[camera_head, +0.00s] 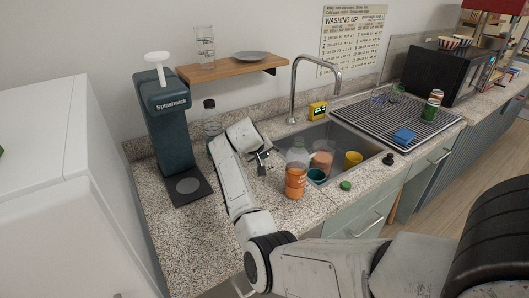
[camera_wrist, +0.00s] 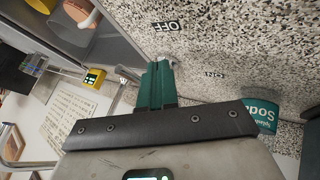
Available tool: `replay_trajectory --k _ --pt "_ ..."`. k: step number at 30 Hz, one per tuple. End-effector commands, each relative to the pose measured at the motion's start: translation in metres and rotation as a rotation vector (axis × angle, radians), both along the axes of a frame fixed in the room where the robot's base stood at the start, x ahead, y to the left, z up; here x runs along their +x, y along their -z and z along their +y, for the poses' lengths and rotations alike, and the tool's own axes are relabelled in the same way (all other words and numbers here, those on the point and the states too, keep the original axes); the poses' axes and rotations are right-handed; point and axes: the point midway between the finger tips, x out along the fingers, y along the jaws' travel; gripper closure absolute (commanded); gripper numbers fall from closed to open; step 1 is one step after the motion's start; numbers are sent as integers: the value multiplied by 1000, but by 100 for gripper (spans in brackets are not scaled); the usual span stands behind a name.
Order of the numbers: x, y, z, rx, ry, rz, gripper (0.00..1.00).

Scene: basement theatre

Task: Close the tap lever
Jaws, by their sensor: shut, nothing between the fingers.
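The chrome tap (camera_head: 294,85) stands behind the sink and its spout arches over the basin. My gripper (camera_head: 263,157) is low over the counter, left of the sink. In the wrist view its teal fingers (camera_wrist: 155,82) are together, with nothing between them. Past the fingertips, the counter carries an OFF marking (camera_wrist: 167,26) and an ON marking (camera_wrist: 214,75) on either side. A small grey metal piece (camera_wrist: 163,59) shows at the fingertips; I cannot tell whether it is the lever or whether the fingers touch it. My arm hides part of this spot in the head view.
The sink (camera_head: 366,138) holds several cups and bottles. An orange container (camera_head: 295,183) stands at its front left edge. A teal drink dispenser (camera_head: 165,110) and a black-capped bottle (camera_head: 210,116) stand left of my arm. A wooden shelf (camera_head: 225,72) hangs above. The front left counter is clear.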

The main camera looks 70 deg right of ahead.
Motion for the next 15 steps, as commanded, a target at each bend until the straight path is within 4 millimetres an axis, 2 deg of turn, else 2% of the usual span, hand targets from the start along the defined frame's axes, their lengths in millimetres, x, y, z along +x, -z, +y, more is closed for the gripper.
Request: replay_trajectory --k 2,15 --pt "2 2 4 0 -2 1 100" --pt "-3 -57 53 -3 -1 -3 100"
